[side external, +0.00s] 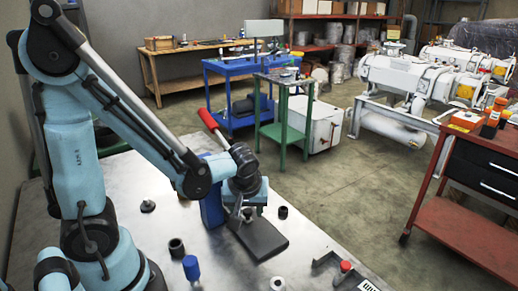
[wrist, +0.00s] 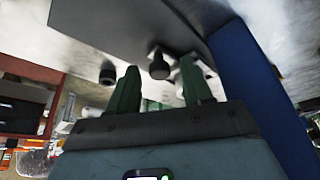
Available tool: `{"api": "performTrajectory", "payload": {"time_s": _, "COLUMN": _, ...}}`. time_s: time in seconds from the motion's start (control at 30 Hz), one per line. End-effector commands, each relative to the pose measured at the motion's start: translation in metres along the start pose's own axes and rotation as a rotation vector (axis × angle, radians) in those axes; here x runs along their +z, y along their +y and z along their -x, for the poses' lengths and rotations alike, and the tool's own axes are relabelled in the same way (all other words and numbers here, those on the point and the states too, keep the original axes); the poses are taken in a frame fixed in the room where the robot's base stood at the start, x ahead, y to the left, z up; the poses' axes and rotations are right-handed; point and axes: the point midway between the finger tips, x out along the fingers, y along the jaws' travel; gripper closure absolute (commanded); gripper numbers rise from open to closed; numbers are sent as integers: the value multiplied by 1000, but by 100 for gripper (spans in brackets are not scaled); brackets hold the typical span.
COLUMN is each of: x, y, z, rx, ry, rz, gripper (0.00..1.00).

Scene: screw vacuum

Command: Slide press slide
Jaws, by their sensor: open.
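A blue press body (side external: 211,206) stands on the metal table, with a red lever handle (side external: 208,118) pointing up and left. A dark grey plate (side external: 263,240) lies at its foot; it also shows along the top of the wrist view (wrist: 130,22). My gripper (side external: 247,209) is low beside the press, over the back of the plate. In the wrist view its two green fingers (wrist: 160,72) are apart, with a dark knob (wrist: 159,66) and pale metal part between or beyond them. I cannot tell whether the fingers touch it. The blue body (wrist: 252,85) is close on the right.
On the metal table (side external: 135,235) are a black ring (side external: 176,248), a blue-handled piece (side external: 191,268), a small black cylinder (side external: 283,212), a white ring (side external: 277,284) and a dark bracket (side external: 325,262) with a red-topped piece (side external: 345,267). A red cart (side external: 450,220) stands apart at right.

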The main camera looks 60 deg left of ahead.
Motion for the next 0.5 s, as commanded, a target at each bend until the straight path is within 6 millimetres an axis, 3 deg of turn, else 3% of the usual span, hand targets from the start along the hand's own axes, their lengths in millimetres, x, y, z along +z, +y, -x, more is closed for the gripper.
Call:
{"api": "performTrajectory", "payload": {"time_s": 0.13, "x": 0, "y": 0, "z": 0, "rx": 0, "ry": 0, "rz": 0, "gripper": 52}}
{"api": "performTrajectory", "payload": {"time_s": 0.43, "x": 0, "y": 0, "z": 0, "rx": 0, "ry": 0, "rz": 0, "gripper": 98}}
{"api": "performTrajectory", "payload": {"time_s": 0.5, "x": 0, "y": 0, "z": 0, "rx": 0, "ry": 0, "rz": 0, "gripper": 100}}
